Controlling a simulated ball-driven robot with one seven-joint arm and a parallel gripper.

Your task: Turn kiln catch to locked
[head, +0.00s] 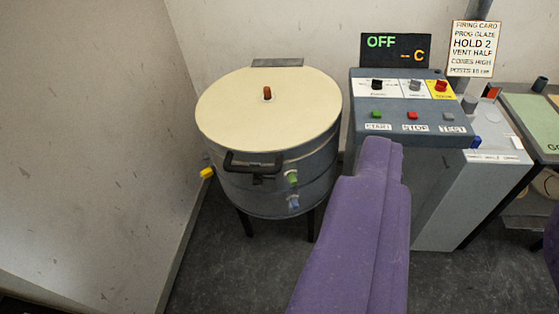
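The kiln (265,195) stands on dark legs left of centre, a round grey drum with a flat cream lid (250,110) lying closed on it. A black bar handle (253,166) is at the front rim, with a small dark part below it that may be the catch; its setting is too small to read. Green (292,178) and blue (294,202) fittings stick out at the front right. A yellow fitting (206,172) sticks out at the left. My purple arm link reaches up in front, right of the kiln. My gripper's fingers do not show.
A control panel (412,92) with buttons stands right of the kiln. Its display (395,48) reads OFF. A firing card (472,48) hangs above. A bench with a green mat (532,122) is at far right. A wall (90,130) bounds the left. Floor before the kiln is clear.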

